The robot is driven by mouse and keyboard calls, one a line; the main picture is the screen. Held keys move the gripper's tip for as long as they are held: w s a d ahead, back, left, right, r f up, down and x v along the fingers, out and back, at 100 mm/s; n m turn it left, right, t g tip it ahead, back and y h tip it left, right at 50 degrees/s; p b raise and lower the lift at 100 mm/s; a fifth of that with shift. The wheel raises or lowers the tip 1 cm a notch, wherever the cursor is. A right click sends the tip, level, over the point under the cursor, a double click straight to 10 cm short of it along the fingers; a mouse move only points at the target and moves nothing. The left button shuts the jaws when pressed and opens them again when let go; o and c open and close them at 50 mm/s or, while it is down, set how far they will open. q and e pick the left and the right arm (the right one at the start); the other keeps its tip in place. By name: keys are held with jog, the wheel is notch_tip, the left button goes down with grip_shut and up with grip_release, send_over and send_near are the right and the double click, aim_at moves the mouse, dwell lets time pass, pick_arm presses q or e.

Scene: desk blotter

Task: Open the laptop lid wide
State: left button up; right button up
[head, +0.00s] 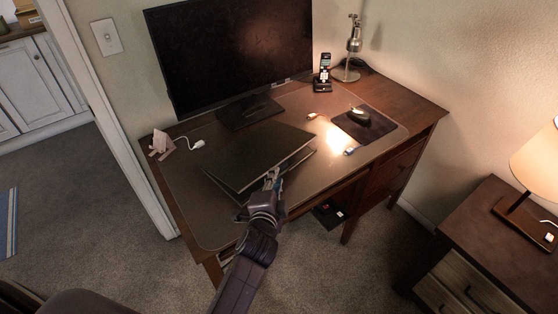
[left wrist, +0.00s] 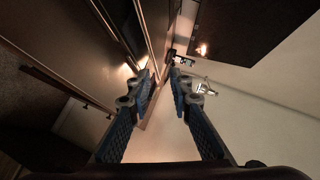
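The dark laptop (head: 258,152) lies on the desk blotter in front of the monitor. Its lid is a little raised, with a thin strip of the base showing below the lid's front and right edges. My left gripper (head: 272,178) is at the laptop's front edge, near its right front corner; I cannot tell whether it touches the lid. In the left wrist view the two fingers of the left gripper (left wrist: 161,76) stand apart with nothing between them. My right gripper is not in view.
The monitor (head: 232,50) stands close behind the laptop. A mouse (head: 357,117) on a dark pad, a phone (head: 323,75) and a desk lamp (head: 354,42) are to the right. A white cable (head: 198,144) lies to the left. The blotter (head: 205,222) is bare at front left.

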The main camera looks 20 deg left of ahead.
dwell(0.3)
pick_arm(q)
jog(key=shift+s, duration=0.1)
jog(key=v, duration=0.7)
jog(key=shift+s, duration=0.15)
